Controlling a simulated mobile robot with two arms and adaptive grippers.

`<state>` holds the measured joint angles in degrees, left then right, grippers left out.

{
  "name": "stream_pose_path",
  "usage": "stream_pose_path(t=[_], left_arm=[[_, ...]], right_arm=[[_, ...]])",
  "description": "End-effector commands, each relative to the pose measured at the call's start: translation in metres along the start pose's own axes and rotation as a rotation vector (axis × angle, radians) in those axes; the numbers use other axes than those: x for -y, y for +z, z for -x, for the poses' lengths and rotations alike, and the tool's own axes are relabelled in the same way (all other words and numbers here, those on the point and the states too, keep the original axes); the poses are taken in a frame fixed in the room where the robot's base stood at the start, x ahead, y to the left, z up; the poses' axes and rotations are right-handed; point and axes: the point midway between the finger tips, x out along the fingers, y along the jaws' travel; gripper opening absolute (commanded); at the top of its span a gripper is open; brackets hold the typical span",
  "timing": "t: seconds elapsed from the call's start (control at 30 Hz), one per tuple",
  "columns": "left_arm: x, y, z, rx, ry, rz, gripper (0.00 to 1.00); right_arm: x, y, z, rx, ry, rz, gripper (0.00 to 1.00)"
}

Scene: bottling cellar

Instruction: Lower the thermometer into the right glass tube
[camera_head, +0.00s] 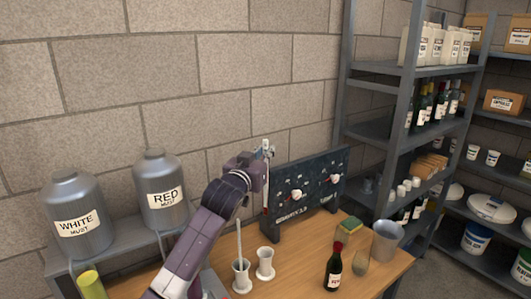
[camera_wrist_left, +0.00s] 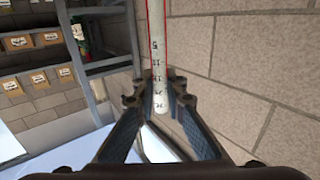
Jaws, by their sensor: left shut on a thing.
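My left gripper (camera_head: 266,153) is raised above the wooden table, shut on the thermometer (camera_head: 265,200). The thermometer hangs about upright; its lower part shows below the gripper in the head view. In the left wrist view, the thermometer (camera_wrist_left: 157,45) is a pale rod with dark scale marks and red edges, between the two fingers (camera_wrist_left: 158,98). The right glass tube (camera_head: 265,265) stands upright on the table, below the gripper and apart from the thermometer. The left glass tube (camera_head: 241,277) stands beside it with a pale rod (camera_head: 239,242) upright in it. My right gripper is out of view.
A dark panel (camera_head: 310,182) stands behind the tubes. Must containers (camera_head: 161,192) stand at left. The table (camera_head: 295,268) is clear between tubes and bottle.

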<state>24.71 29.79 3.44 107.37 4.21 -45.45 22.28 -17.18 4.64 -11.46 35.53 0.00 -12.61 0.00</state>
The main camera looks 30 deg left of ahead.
Motion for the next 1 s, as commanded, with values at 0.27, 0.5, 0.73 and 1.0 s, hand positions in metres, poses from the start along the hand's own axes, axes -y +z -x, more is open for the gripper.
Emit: stream_pose_path(t=[0.27, 0.5, 0.73, 1.0], left_arm=[[0.000, -0.021, 0.000, -0.001, 0.000, 0.000, 0.00], [0.000, -0.035, 0.000, -0.001, 0.000, 0.000, 0.00], [0.000, -0.049, 0.000, -0.001, 0.000, 0.000, 0.00], [0.000, -0.065, 0.000, -0.001, 0.000, 0.000, 0.00]], right_arm=[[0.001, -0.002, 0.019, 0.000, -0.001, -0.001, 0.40], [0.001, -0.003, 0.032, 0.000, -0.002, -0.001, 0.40], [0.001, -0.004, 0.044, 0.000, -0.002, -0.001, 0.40], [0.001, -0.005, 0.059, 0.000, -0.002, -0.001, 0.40]])
